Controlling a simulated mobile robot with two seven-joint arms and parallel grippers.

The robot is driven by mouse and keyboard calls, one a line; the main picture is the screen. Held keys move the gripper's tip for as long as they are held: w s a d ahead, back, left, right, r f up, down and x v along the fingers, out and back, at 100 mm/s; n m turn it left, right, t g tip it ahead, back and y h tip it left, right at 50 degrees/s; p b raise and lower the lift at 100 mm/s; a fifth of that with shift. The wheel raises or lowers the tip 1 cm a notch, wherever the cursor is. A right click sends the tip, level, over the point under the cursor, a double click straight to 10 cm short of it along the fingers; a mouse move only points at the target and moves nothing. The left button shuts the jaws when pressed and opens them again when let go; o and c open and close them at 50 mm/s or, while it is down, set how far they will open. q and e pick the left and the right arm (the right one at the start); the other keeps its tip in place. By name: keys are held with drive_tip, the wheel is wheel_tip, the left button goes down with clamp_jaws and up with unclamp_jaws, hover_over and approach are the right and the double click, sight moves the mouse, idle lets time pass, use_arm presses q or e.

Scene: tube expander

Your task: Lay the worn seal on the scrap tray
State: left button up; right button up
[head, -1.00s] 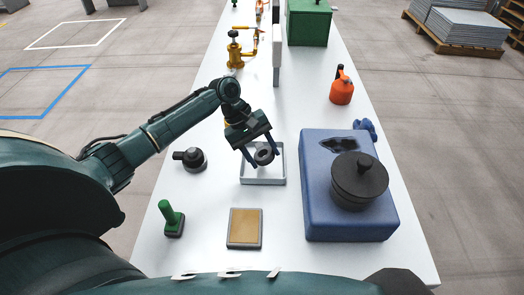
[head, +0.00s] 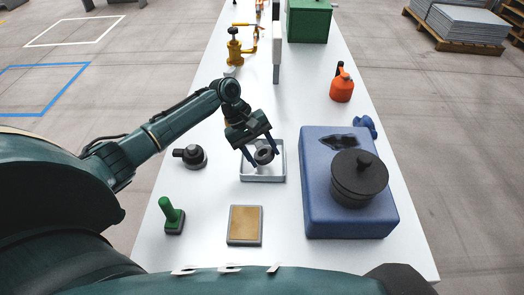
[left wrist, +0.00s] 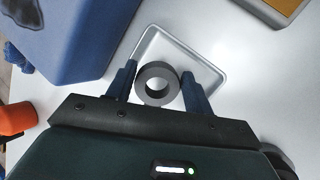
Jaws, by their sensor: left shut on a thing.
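The worn seal is a dark grey ring (head: 264,156) held between the fingers of my left gripper (head: 262,157). In the left wrist view the ring (left wrist: 157,98) sits between the two blue fingers (left wrist: 157,88), with its round hole facing the camera. The scrap tray (head: 262,180) is a shallow, light grey, square tray on the white table. It also shows in the left wrist view (left wrist: 207,72) behind the ring. The ring appears over the tray; I cannot tell whether it touches the tray floor. My right gripper is not in view.
A blue block (head: 318,205) with a black lidded pot (head: 358,180) stands to the right of the tray. A tan pad (head: 245,225), a green-handled tool (head: 172,217) and a black round part (head: 191,156) lie nearby. An orange bottle (head: 341,88) stands farther back.

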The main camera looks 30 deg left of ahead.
use_arm(q)
drive_tip(key=shift+f, duration=0.75)
idle(0.7)
drive_tip(key=o, duration=1.1)
drive_tip(key=shift+r, duration=4.35)
